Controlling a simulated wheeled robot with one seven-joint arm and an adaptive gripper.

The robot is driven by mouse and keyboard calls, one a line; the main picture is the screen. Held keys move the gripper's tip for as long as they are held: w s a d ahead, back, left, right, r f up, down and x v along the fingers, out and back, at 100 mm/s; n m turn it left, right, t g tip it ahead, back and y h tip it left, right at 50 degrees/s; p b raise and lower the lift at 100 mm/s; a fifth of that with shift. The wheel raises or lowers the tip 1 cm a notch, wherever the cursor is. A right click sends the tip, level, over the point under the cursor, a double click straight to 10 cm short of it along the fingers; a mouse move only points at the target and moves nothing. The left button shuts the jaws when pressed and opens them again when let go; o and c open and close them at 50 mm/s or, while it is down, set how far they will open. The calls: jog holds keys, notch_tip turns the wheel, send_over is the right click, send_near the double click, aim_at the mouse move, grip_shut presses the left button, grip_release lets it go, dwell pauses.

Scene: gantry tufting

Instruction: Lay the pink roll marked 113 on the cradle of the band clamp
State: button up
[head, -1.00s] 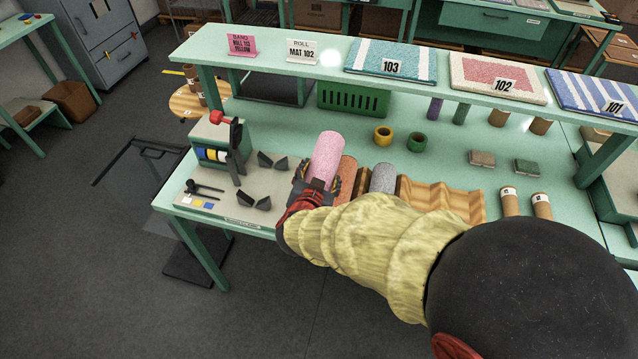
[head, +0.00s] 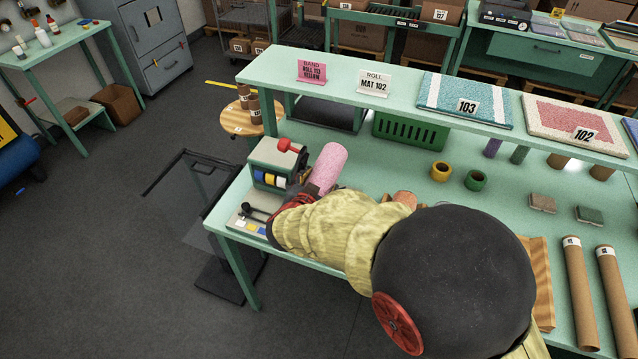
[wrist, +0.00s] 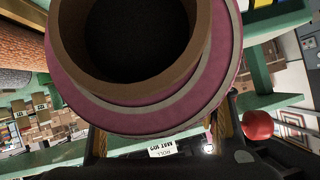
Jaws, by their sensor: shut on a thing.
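The pink roll (head: 328,166) is held in my gripper (head: 312,190), tilted, above the left end of the bench in the head view. Its number does not show. In the wrist view the roll (wrist: 150,115) fills the upper middle, its brown core open toward the camera. My gripper is shut on it; the fingers are mostly hidden behind my sleeve in the head view. The band clamp (head: 276,163), a grey-green body with a red knob and blue, yellow and white bands, stands just left of the roll. The cradle is hidden behind my arm and the roll.
A pink card (head: 311,70) reads band, roll 113, yellow. A card (head: 375,86) reads roll, mat 102. The raised shelf (head: 345,102) with mats runs behind the roll. Yellow (head: 441,171) and green (head: 475,180) rings sit on the bench to the right.

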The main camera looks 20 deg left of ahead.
jog(key=shift+f+b, duration=2.65)
jog(key=shift+b, duration=0.05)
jog(key=shift+f+b, duration=0.65)
jog(key=shift+f, duration=1.15)
jog(key=o, duration=1.4)
jog(key=shift+s, duration=0.1)
jog(key=v, duration=1.2)
jog(key=shift+d, duration=0.1)
